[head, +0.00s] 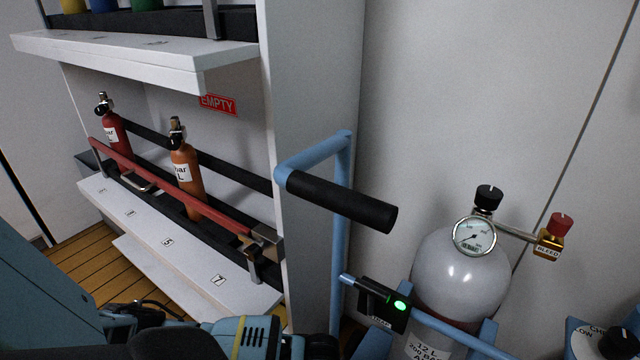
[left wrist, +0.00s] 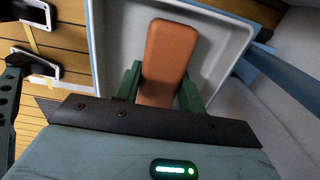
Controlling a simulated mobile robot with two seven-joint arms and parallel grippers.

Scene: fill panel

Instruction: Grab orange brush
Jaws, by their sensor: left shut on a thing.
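The orange brush (left wrist: 168,62) shows in the left wrist view as a long orange block with rounded corners. It lies over a white tray with a pale raised rim (left wrist: 205,22). My left gripper (left wrist: 160,92) has its two dark green fingers shut on the brush, one on each side. The brush's far end extends past the fingertips. Its underside and any bristles are hidden, and I cannot tell whether it touches the tray floor. The brush does not show in the head view. My right gripper is in neither view.
A white shelf (head: 165,242) holds a red bottle (head: 113,131) and an orange bottle (head: 185,180) behind a red bar. Wooden floor shows at left.

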